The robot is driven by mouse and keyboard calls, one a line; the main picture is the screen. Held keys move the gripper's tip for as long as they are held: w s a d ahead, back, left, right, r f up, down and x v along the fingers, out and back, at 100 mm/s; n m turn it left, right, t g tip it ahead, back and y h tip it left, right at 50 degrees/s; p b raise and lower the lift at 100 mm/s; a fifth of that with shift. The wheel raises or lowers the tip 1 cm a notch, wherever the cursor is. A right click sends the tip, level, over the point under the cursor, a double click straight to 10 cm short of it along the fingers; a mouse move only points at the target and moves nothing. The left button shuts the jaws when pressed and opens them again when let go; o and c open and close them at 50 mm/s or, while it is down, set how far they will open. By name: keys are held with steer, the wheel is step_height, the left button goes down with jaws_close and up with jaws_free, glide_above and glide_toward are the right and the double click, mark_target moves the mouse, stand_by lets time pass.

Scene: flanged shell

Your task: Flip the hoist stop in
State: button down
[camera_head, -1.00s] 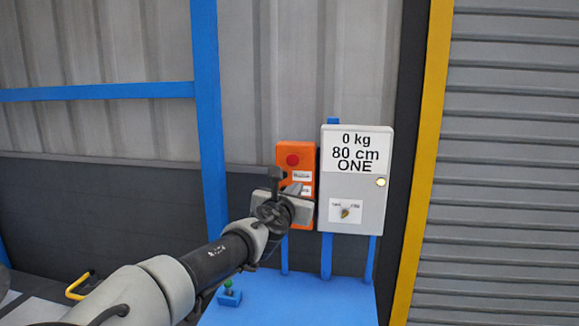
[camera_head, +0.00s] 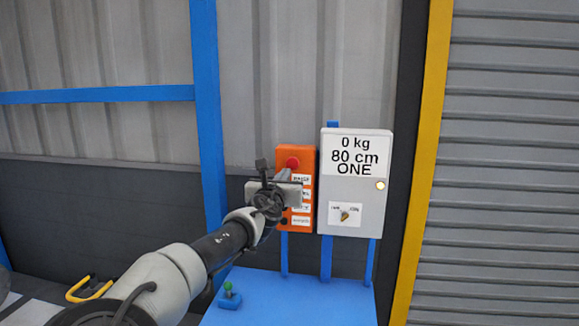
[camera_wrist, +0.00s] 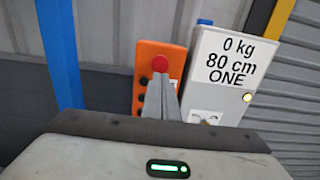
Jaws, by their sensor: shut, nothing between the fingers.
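An orange control box (camera_head: 309,210) hangs at the middle of the head view, with a red round button (camera_head: 292,162) at its top and labelled dark buttons below. In the wrist view the orange box (camera_wrist: 148,53) has the red button (camera_wrist: 160,63) just above my fingertips. My gripper (camera_head: 285,175) is shut and empty, in front of the box and just below the red button. In the wrist view the shut fingers (camera_wrist: 161,85) point at the box and hide part of it. I cannot tell whether they touch it.
A grey box (camera_head: 357,184) stands just right, reading "0 kg 80 cm ONE", with a lit yellow lamp (camera_head: 380,185) and a small rotary switch (camera_head: 345,215). A blue table (camera_head: 300,298) holds a green-topped button (camera_head: 228,288). A blue post (camera_head: 208,120) stands left.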

mark_target(292, 164)
steer(key=w, duration=0.3)
steer(key=w+d+p, duration=0.1)
steer(key=w, duration=0.2)
steer(key=shift+d+r, duration=0.1)
steer(key=shift+w+d+p, duration=0.1)
steer(key=shift+w+p, duration=0.2)
steer(key=shift+w, duration=0.35)
